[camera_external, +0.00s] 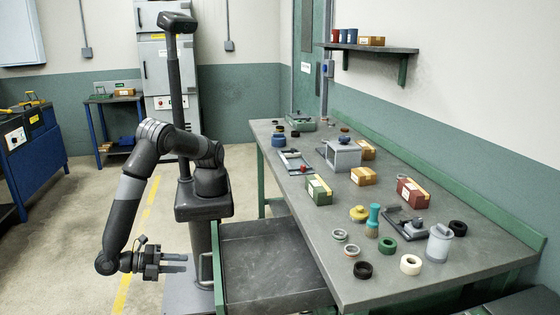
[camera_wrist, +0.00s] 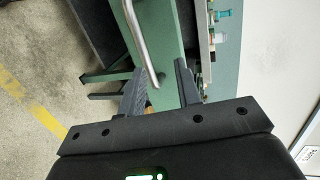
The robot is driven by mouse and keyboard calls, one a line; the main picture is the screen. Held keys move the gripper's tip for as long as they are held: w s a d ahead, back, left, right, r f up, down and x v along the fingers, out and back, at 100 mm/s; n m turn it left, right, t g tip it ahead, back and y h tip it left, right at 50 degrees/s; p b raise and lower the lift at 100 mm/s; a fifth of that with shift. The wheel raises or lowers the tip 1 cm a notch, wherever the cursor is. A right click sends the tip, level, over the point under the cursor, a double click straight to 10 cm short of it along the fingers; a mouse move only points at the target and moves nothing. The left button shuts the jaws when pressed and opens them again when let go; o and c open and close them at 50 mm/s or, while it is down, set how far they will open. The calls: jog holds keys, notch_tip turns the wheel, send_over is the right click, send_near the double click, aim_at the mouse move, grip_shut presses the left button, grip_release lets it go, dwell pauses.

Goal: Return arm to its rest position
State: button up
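My gripper (camera_external: 174,263) hangs low at the left of the open drawer (camera_external: 262,262), near the drawer's front handle (camera_external: 205,270). My arm is bent, with its elbow up and its forearm reaching down toward the floor. In the wrist view, the two dark fingers of my gripper (camera_wrist: 160,88) stand apart with nothing between them that they hold. The metal handle (camera_wrist: 138,38) shows just beyond the fingertips there. I cannot tell from these views whether a finger touches it.
The grey workbench (camera_external: 330,250) carries rings, boxes, a brush (camera_external: 373,220) and a grey block fixture (camera_external: 343,154). The drawer juts out below its left edge. Floor with a yellow line (camera_external: 140,240) is open to the left. A blue cabinet (camera_external: 30,165) stands at far left.

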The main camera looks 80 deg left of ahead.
jog(key=w+a+r+n+g+y, duration=0.25)
jog(key=w+r, duration=0.35)
jog(key=w, duration=0.5)
jog(key=w+a+r+n+g+y, duration=0.1)
jog(key=w+r+n+g+y, duration=0.3)
jog(key=w, duration=0.6)
jog(key=w+a+r+n+g+h, duration=0.1)
jog(key=w+a+r+g, duration=0.1)
jog(key=w+a+r, duration=0.4)
jog(key=w+a+r+n+g, duration=0.1)
jog(key=w+a+r+g, duration=0.1)
jog(key=w+a+r, duration=0.35)
jog(key=w+a+r+n+g+h, duration=0.15)
jog(key=w+a, duration=0.25)
jog(key=a, duration=0.5)
jog(key=w+a+r+n+g+h, duration=0.1)
jog(key=w+a+r+n+h, duration=0.2)
jog(key=a, duration=0.7)
jog(key=s+a+r+n+t+h, duration=0.1)
jog(key=a+n, duration=0.1)
jog(key=a, duration=0.5)
jog(key=s+a+r+n+t+h, duration=0.1)
jog(key=s+a+r+n+t, duration=0.1)
jog(key=a, duration=0.6)
jog(key=shift+s+a+r, duration=0.15)
jog(key=shift+s+r, duration=0.05)
